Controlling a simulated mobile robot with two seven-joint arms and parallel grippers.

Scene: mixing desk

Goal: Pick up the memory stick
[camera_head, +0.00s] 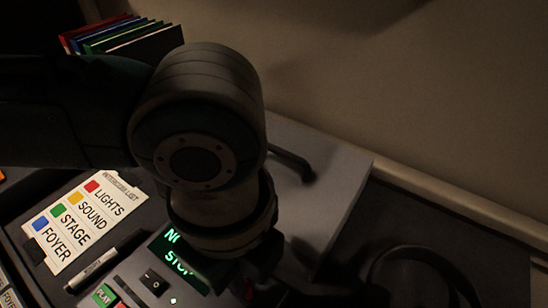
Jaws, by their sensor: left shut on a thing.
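My left arm comes in from the left, and its thick wrist fills the middle of the view. My left gripper (285,284) is below the wrist, low in the picture and over the back part of the desk panel. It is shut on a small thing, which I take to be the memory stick. My wrist and the dark lower edge hide the fingertips, so the stick's shape and colour cannot be made out. My right gripper is not in view.
A label card (75,217) and a white marker (91,270) lie left of the gripper. A lit green display (178,262) is partly behind my wrist. Dark headphones (420,258) lie at right, beside a grey box (335,185). Coloured folders (135,38) stand at the back left.

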